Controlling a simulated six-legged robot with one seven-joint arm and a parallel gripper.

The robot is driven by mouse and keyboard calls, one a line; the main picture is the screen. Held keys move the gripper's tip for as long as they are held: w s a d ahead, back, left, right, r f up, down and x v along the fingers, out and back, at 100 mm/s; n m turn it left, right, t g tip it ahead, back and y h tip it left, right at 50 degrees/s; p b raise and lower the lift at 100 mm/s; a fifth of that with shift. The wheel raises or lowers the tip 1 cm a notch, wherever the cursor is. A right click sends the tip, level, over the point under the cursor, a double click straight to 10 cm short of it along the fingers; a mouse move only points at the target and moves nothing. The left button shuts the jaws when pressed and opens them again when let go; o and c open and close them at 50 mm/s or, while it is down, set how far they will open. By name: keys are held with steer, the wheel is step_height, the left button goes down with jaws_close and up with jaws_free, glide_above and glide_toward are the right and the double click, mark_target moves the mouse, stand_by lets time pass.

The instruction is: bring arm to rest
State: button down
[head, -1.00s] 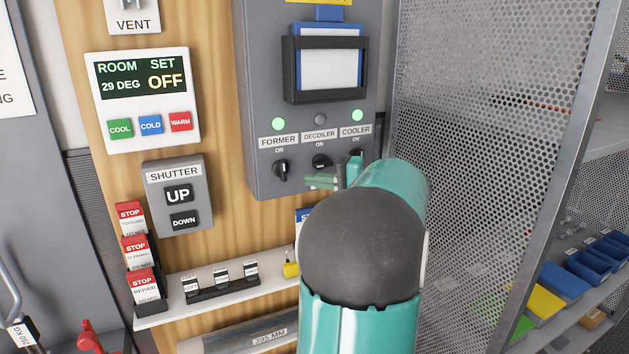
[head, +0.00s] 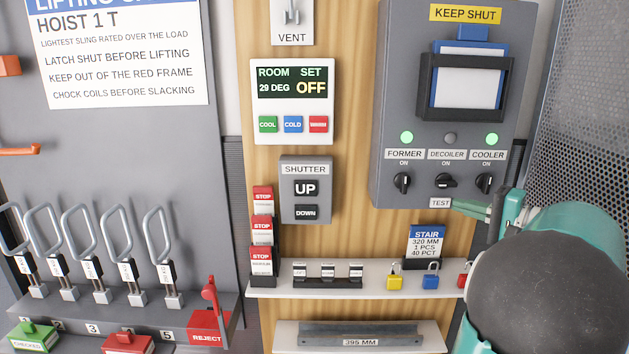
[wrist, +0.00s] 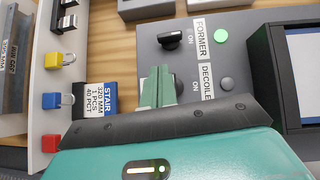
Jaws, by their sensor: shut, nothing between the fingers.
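My arm is teal with a dark rounded joint at the lower right of the head view. My gripper (head: 474,207) is shut and empty, with its green fingers in front of the lower edge of the grey control box (head: 385,150). It is near the TEST label and the COOLER knob (head: 484,183). In the wrist view the closed fingers (wrist: 158,92) cover part of the box beside the DECOILER label (wrist: 206,85). I cannot tell whether the fingers touch the box. The FORMER and COOLER lamps are green; the DECOILER lamp (head: 450,138) is grey.
A shelf (head: 350,291) below the box holds yellow (head: 394,283) and blue (head: 431,282) padlocks and a STAIR card (head: 426,243). A perforated metal panel (head: 590,110) stands close on the right.

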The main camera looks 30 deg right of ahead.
steer(key=w+a+f+n+g+y, duration=0.1)
steer(key=w+a+f+n+g, duration=0.15)
steer(key=a, duration=0.65)
steer(key=w+a+f+n+g+y, duration=0.1)
steer(key=a+f+g, duration=0.15)
steer(key=a, duration=0.65)
steer(key=w+a+f+n+g+y, duration=0.15)
steer(key=a+g, duration=0.25)
steer(key=a, duration=0.5)
steer(key=s+a+f+n+g+h, duration=0.1)
steer(key=s+a+f+n+h, duration=0.3)
steer(key=a, duration=0.3)
steer(key=s+a+f+n+g+h, duration=0.1)
steer(key=s+a+f+n+h, duration=0.2)
steer(key=a, duration=0.5)
steer(key=s+n+h, duration=0.1)
steer(key=s+n, duration=0.1)
steer(key=s, duration=0.1)
steer(key=shift+s+a+f, duration=0.25)
steer(key=shift+s+f, duration=0.1)
steer(key=shift+s, duration=0.05)
steer(key=shift+d, duration=0.25)
